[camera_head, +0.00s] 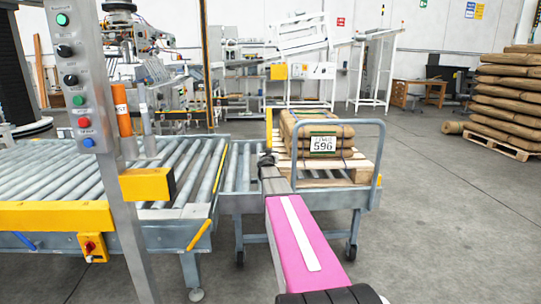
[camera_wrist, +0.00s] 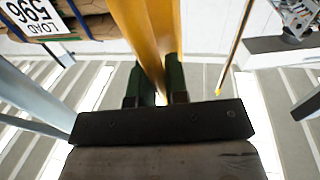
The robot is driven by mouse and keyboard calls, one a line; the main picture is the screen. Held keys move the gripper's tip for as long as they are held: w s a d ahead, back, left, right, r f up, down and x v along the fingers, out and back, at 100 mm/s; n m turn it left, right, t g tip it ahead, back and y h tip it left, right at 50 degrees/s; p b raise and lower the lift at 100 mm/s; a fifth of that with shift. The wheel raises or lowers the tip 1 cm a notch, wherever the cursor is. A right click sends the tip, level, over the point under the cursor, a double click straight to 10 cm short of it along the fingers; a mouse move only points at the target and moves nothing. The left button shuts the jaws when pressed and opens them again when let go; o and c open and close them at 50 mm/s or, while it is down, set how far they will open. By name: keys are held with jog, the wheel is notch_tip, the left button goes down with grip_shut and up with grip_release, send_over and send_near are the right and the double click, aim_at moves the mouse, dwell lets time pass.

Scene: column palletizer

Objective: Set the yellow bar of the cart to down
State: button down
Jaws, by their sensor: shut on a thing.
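The yellow bar (camera_head: 269,129) stands upright at the left side of the grey-blue cart (camera_head: 381,160) in the head view. In the wrist view the bar (camera_wrist: 150,35) runs from the top edge down between my two dark fingers. My gripper (camera_wrist: 158,88) is shut on it. In the head view my gripper (camera_head: 266,160) is small at the end of my pink arm, at the lower part of the bar. The bar's lower end is hidden behind my gripper.
The cart carries a pallet (camera_head: 361,168) with brown sacks (camera_head: 330,131) labelled 596. A roller conveyor (camera_head: 180,172) adjoins the cart on the left. A post with buttons (camera_head: 88,120) stands at the left front. Floor to the right is clear up to stacked sacks (camera_head: 508,100).

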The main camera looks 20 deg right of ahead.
jog(key=c, duration=1.1)
grip_release()
jog(key=shift+d, duration=0.1)
jog(key=v, duration=1)
jog(key=shift+s+a, duration=0.2)
jog(key=shift+s, duration=0.15)
